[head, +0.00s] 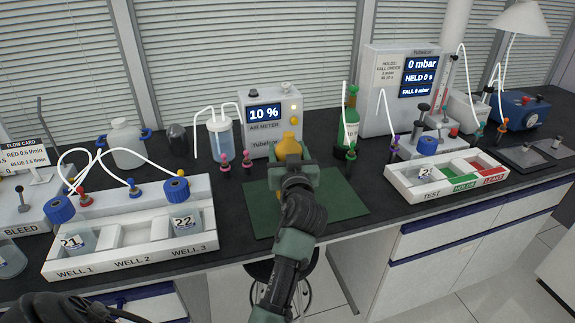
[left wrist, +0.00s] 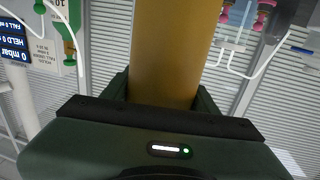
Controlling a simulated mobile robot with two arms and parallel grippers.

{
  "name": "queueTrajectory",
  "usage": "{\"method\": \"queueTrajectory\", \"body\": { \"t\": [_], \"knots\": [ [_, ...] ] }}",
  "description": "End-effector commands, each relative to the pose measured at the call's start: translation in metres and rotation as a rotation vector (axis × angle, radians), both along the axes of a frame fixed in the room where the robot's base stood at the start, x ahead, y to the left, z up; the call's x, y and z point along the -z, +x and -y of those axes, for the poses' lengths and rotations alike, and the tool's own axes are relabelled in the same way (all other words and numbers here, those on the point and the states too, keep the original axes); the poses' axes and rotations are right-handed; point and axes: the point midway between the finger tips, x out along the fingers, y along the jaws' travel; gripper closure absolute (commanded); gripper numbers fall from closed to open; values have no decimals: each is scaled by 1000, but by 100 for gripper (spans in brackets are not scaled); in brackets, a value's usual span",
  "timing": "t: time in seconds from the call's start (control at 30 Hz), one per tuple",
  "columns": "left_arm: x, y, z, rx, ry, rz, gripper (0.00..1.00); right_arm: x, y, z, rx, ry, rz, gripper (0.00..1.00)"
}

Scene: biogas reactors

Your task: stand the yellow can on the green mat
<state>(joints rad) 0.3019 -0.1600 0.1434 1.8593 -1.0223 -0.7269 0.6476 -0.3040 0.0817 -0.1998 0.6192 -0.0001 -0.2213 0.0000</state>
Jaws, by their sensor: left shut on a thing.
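My left gripper (head: 292,172) is over the green mat (head: 345,198) in the head view. It is shut on the yellow can (head: 288,143), whose narrow top shows beyond the gripper. The can's yellow side fills the upper middle of the left wrist view (left wrist: 172,50), between the dark fingers. The gripper and forearm hide most of the can in the head view. Its base is hidden, so I cannot tell if it touches the mat. The mat lies flat on the dark bench near its front edge.
A white WELL tray (head: 133,263) stands left of the mat and a TEST tray (head: 440,196) right of it. The air meter (head: 268,122) and a green bottle (head: 349,125) stand behind. The mat's right side is bare.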

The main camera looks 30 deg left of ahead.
Motion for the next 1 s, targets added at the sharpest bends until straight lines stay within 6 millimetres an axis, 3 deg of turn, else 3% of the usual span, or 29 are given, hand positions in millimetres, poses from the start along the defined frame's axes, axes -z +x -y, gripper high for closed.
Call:
{"method": "queueTrajectory", "body": {
  "t": [0.3, 0.73, 0.77, 0.8, 0.83, 1.0],
  "knots": [
    [38, 0, 0, 1, 3, 0, 98, 4, 3, 0, -1, 0, 5, 50],
    [45, 0, 0, 1, 1, 3, 98, 9, 4, 0, -1, 0, 7, 50],
    [45, 0, 0, 1, 0, 1, 36, 8, 4, 0, -1, 0, 7, 50],
    [44, 0, 0, 1, 0, 0, 25, 7, 4, -1, -1, 1, 7, 50],
    [44, 0, 0, 1, 0, 0, 20, 7, 4, -1, -1, 1, 7, 50],
    [44, 0, 0, 1, 0, 0, 20, 7, 4, -1, 0, 2, 7, 50]
  ]
}}
